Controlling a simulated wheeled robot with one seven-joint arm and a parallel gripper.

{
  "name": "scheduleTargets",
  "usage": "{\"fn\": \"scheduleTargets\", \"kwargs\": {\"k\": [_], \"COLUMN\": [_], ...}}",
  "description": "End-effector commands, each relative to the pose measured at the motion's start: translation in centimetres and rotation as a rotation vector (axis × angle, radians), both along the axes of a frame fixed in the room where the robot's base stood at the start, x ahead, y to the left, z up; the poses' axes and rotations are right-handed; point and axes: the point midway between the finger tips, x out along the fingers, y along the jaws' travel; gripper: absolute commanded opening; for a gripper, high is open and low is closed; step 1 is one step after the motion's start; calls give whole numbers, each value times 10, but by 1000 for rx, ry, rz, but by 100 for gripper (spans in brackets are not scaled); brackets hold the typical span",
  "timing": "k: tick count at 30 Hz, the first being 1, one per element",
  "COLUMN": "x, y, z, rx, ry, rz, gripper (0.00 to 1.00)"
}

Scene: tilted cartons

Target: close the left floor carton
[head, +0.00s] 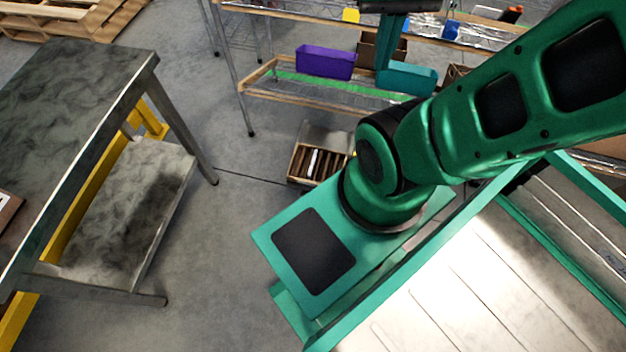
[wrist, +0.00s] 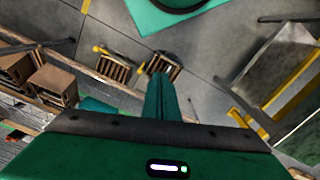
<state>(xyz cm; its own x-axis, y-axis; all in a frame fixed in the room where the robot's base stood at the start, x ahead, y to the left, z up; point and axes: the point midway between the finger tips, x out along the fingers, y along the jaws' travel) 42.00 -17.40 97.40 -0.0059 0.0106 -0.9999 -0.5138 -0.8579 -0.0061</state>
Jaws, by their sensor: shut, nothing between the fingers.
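The left floor carton (head: 301,163) stands on the concrete below the shelf rack in the head view, its lid panel raised at the back and dark and pale slat-like contents showing inside. In the wrist view, which is turned around, this carton (wrist: 172,65) appears on the right of a second carton (wrist: 113,69). The second one is mostly hidden behind my arm in the head view. My gripper (head: 386,84) points down in front of the rack, shut and empty. In the wrist view its fingertips (wrist: 160,78) overlap the left carton's edge; I cannot tell whether they touch.
The shelf rack (head: 270,88) holds a purple bin (head: 325,62) and a teal bin (head: 408,78), close to my gripper. A metal table (head: 85,80) stands at the left. A wooden pallet (head: 60,18) lies at the far left. Floor between table and carton is clear.

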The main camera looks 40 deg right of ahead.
Motion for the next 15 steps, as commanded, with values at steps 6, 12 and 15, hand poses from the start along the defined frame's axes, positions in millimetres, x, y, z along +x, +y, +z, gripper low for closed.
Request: {"fn": "scheduleTargets", "kwargs": {"k": [6, 12, 15], "x": [39, 97, 125], "y": [-1, -16, -23], "z": [-9, -33, -51], "rx": [4, 14, 23], "ry": [16, 29, 35], "rz": [166, 422, 551], "gripper": [0, 0, 0]}}
